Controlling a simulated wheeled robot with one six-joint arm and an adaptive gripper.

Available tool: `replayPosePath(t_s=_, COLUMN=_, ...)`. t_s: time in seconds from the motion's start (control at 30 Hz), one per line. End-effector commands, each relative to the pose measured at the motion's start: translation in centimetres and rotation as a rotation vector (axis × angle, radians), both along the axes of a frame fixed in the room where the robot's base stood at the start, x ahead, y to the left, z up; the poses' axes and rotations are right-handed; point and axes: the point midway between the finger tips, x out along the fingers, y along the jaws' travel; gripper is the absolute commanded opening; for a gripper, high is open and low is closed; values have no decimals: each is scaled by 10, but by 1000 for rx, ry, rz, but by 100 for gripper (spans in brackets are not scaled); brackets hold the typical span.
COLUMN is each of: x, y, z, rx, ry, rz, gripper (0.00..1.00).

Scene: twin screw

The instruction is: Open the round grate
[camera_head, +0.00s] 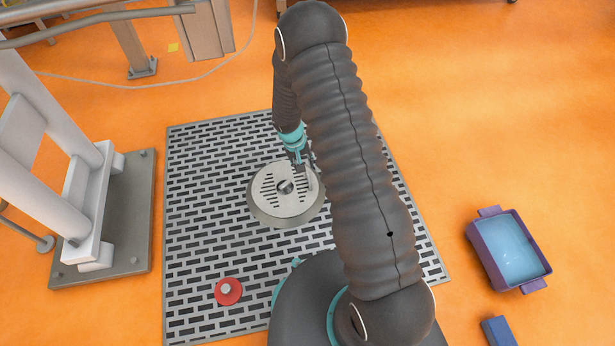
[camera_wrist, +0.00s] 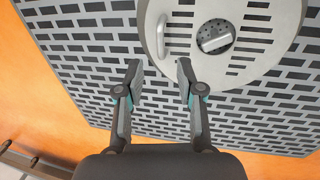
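The round grate (camera_head: 272,201) is a pale grey slotted disc set in a raised rim on the perforated metal floor panel. It lies flat, and in the wrist view the grate (camera_wrist: 252,50) fills the upper right. It has a small bar handle (camera_wrist: 162,36) near its left edge and a dark round recess with a pale piece in it (camera_wrist: 214,38) near its middle. My gripper (camera_head: 304,166) is above the grate's far right part in the head view. In the wrist view my gripper (camera_wrist: 158,72) has its two fingers spread, with nothing between them; the handle is just beyond the fingertips.
The perforated panel (camera_head: 200,245) surrounds the grate. A red round knob (camera_head: 228,291) sits on it at the lower left. A white frame (camera_head: 90,205) stands at left. A purple tub of water (camera_head: 508,250) and a blue block (camera_head: 498,331) are at right. Orange floor is clear at upper right.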

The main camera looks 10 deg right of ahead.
Motion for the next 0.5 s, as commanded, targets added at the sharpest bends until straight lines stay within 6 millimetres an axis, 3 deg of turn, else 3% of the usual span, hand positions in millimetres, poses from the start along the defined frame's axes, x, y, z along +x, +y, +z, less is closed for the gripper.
replayPosePath(t_s=0.2, x=-1, y=-8, z=-42, rx=0, ry=2, rz=1, gripper=37)
replayPosePath(t_s=0.5, x=0, y=-15, z=-76, rx=0, ry=0, rz=0, gripper=37)
